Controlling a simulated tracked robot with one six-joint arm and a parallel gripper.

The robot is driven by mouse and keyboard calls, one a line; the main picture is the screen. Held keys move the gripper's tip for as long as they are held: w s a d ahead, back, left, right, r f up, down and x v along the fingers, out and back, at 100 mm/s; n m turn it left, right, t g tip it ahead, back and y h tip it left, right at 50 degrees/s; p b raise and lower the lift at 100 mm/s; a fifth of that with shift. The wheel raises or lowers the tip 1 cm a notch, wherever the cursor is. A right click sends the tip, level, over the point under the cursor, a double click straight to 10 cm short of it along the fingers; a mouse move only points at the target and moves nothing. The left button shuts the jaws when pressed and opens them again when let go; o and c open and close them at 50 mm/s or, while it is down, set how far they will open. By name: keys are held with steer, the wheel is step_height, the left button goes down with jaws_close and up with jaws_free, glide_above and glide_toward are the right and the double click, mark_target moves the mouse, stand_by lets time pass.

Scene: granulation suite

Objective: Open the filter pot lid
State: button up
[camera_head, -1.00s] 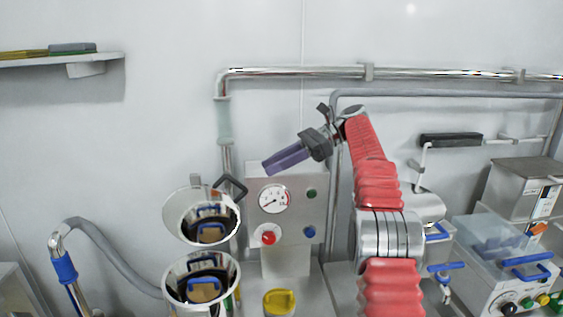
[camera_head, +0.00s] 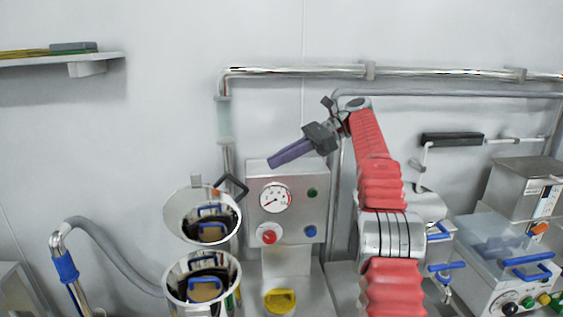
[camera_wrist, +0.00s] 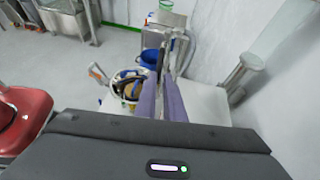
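The filter pot (camera_head: 168,292) is a shiny metal vessel at the lower left of the head view, with its mouth uncovered. Its round lid (camera_head: 176,213) stands tilted up above the mouth, mirror-like inner face toward the camera. A dark loop handle (camera_head: 233,187) sticks out at the lid's upper right. My gripper (camera_head: 272,163) is up and to the right of that handle, apart from it, its purple fingers pointing down-left. In the wrist view my gripper (camera_wrist: 168,50) shows two fingers with a narrow gap and nothing between them.
A grey panel (camera_head: 288,221) with gauge and knobs stands below my gripper. A yellow knob (camera_head: 280,301) is in front of it. Metal pipes (camera_head: 300,71) run along the wall behind. A hose (camera_head: 115,262) lies left of the pot. A blue bucket (camera_wrist: 149,58) shows in the wrist view.

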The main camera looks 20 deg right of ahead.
steer(key=s+a+h, duration=0.1)
steer(key=a, duration=0.1)
steer(key=s+a+r+n+t+h, duration=0.1)
steer(key=a, duration=0.1)
steer(key=s+a+r+n, duration=0.1)
steer(key=s, duration=0.1)
steer(key=shift+a+r+h, duration=0.1)
steer(key=shift+a+h, duration=0.3)
jaws_close()
steer(key=s+a+f+n+t+h, duration=0.1)
steer(key=s+f+n+h, duration=0.35)
steer(key=s, duration=0.75)
steer(key=s+a+f+n+t+h, duration=0.1)
steer(key=s+a+f+n+h, duration=0.3)
steer(key=s, duration=0.8)
steer(key=s+d+f+n+t+h, duration=0.1)
steer(key=s+d+f+n+t, duration=0.1)
steer(key=s+d+f+n, duration=0.3)
steer(key=s+f+n, duration=0.3)
steer(key=s+f, duration=0.2)
steer(key=f, duration=0.1)
steer(key=shift+s+f+h, duration=0.15)
steer(key=shift+s+h, duration=0.2)
steer(key=shift+s, duration=0.05)
